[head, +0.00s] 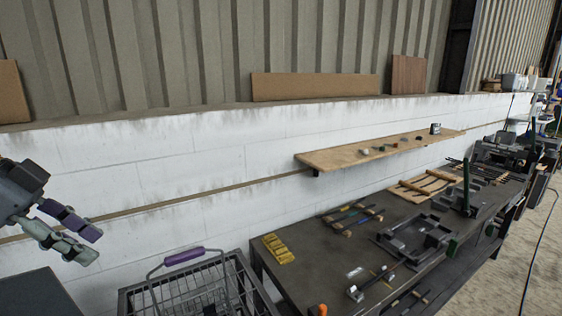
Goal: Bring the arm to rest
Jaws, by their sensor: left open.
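My left gripper (90,244) is at the left edge of the head view, in front of the white block wall. Its two fingers are apart and nothing shows between them. It hangs in the air, up and to the left of a wire basket (190,285) with a purple handle grip (184,256). It appears clear of the basket. My right gripper is not in the picture.
A dark workbench (315,275) with tools and a yellow block (278,248) runs to the right. A wooden shelf (345,156) with small items juts from the white wall (150,170). A dark surface (35,295) lies below my left gripper.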

